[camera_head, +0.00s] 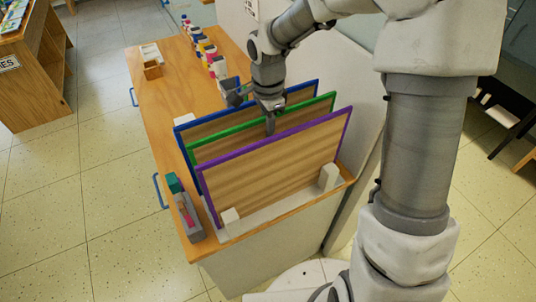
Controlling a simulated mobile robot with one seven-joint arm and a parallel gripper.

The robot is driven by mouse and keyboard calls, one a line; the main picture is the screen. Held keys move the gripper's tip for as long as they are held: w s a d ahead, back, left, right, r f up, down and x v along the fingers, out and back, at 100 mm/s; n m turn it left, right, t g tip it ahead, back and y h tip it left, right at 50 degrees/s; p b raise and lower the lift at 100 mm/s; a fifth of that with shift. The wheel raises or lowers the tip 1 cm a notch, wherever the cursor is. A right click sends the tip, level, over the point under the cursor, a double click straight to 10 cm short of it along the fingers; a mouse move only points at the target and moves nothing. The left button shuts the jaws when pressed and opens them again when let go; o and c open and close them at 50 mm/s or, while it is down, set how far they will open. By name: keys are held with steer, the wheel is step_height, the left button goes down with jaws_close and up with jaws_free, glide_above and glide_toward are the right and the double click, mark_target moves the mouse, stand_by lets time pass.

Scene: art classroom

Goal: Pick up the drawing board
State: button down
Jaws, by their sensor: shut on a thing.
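Three upright wooden drawing boards stand side by side in a pale rack at the near end of a wooden counter. One has a blue edge (300,86), the middle one a green edge (315,103), and the nearest a purple edge (322,122). My gripper (269,118) points down at the top edge of the green-edged board. One finger shows on the near side of that board, between it and the purple one. The other finger is hidden. My gripper looks shut on the green-edged board, which still stands between the other two.
The pale rack has end blocks (328,177). A grey holder (188,217) and a teal box (174,183) sit left of the boards. Several paint bottles (210,52) line the counter (160,98) behind.

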steer(key=shift+r, duration=0.15)
stand_by(0.6)
step_height(320, 180, up, 28)
steer(key=p, duration=0.1)
stand_by(0.4)
